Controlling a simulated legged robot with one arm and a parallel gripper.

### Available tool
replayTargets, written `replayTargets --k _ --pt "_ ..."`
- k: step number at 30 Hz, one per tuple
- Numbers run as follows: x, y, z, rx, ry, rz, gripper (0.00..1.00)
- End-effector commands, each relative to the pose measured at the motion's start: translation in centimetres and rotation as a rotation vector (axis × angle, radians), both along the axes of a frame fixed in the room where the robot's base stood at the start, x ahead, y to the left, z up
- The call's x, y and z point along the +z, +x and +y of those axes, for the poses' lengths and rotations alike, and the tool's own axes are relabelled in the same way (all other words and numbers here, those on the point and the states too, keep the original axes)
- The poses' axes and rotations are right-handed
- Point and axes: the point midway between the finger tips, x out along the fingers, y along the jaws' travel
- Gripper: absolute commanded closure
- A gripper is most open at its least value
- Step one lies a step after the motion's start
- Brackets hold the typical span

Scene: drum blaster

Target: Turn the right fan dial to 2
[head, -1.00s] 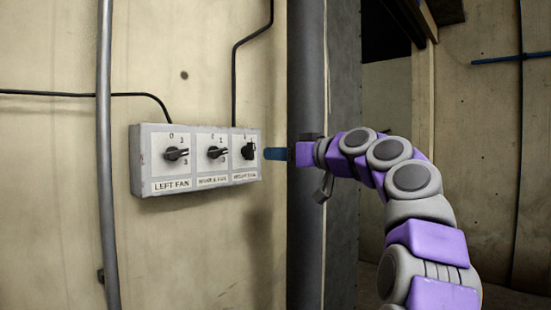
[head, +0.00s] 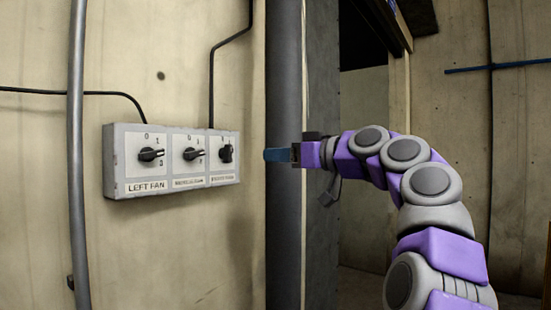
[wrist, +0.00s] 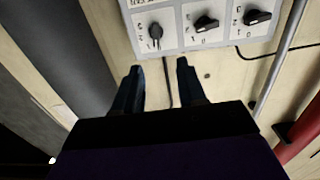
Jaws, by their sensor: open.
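The right fan dial (head: 226,153) is a black knob on the right panel of a grey control box (head: 112,160) on the wall. Its handle looks about vertical; the number it points to is not readable. In the wrist view, which sees the box upside down, this dial (wrist: 155,33) is the leftmost knob. My gripper (head: 277,155) is right of the box, with a gap between its blue fingers and the box. In the wrist view my gripper (wrist: 159,72) has its fingers spread apart, empty, with the right dial beyond the gap between them.
The left fan dial (head: 151,154) and the middle dial (head: 193,154) sit on the same box. A thick dark vertical pipe (head: 284,230) stands right of the box, behind my gripper in the picture. A thin grey pipe (head: 78,220) runs left of the box.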

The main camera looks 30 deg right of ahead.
Motion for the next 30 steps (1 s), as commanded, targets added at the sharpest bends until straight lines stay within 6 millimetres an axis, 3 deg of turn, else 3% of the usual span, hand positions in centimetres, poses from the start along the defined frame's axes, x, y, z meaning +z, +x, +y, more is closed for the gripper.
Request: replayTargets --k 9,30 --pt "0.0 -1.4 -0.6 -0.002 0.002 -0.002 0.60" --pt "0.0 -1.7 -0.7 -0.002 0.002 -0.002 0.60"
